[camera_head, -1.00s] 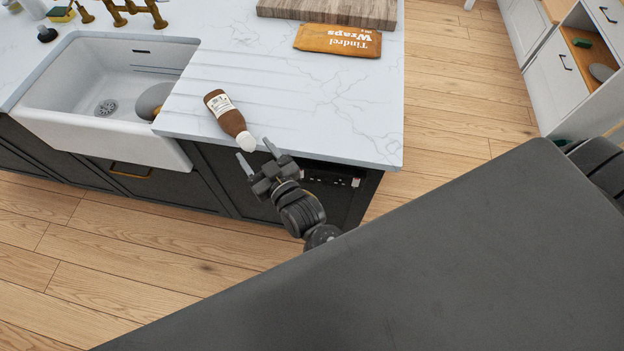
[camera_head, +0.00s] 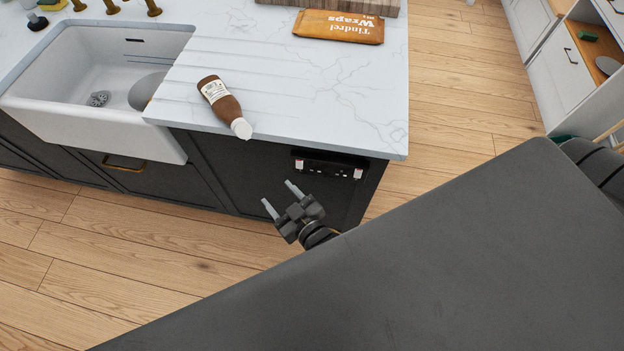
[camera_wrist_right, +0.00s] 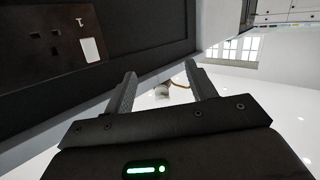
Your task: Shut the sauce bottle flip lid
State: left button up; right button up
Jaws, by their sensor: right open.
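The sauce bottle (camera_head: 220,100) is brown with a pale label and lies on its side on the white counter. Its white cap (camera_head: 241,128) points toward me at the counter's front edge. The cap also shows small between my fingers in the right wrist view (camera_wrist_right: 161,91). It is too small to tell how far the flip lid stands open. My right gripper (camera_head: 277,192) is open and empty, in front of the dark cabinet, apart from the bottle and nearer to me. My left gripper is not in view.
A socket panel (camera_head: 330,166) sits on the cabinet front beside my right gripper. The white sink (camera_head: 95,125) is left of the bottle. An orange wraps packet (camera_head: 338,27) and a wooden board (camera_head: 345,5) lie at the back. The counter right of the bottle is clear.

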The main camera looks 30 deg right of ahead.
jog(key=s+d+f+g+b, duration=0.2)
jog(key=f, duration=1.1)
jog(key=s+d+f+g+h+b, duration=0.1)
jog(key=s+d+f+g+b, duration=0.1)
jog(key=f, duration=1.2)
jog(key=shift+s+d+n+g, duration=0.4)
jog(key=shift+s+d+g, duration=0.3)
jog(key=shift+s+d, duration=0.15)
